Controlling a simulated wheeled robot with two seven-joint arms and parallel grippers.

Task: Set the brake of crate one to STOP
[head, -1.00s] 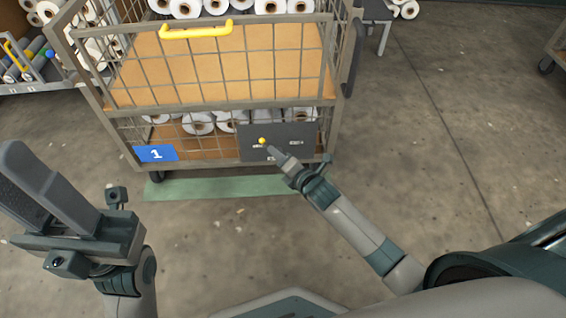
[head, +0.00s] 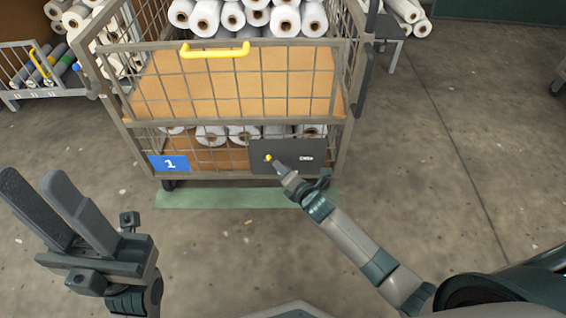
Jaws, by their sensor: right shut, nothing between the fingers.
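Crate one is a wire-mesh roll cage (head: 130,124) with a blue plate (head: 169,163) marked 1 at its lower left. A dark brake panel (head: 292,168) sits at the lower right of its front. A yellow knob (head: 268,158) shows at the panel's left part, and a small pale label (head: 306,158) is to its right. My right gripper (head: 277,164) is shut and empty, its tip at or just beside the yellow knob; I cannot tell whether they touch. My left gripper (head: 32,188) is at the lower left, fingers apart, empty and away from the crate.
The cage holds white rolls (head: 285,18) above and below an orange-brown board (head: 200,90). A yellow handle (head: 215,50) is on its front. A green floor strip (head: 240,198) lies at its foot. A rack (head: 40,90) stands at the far left.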

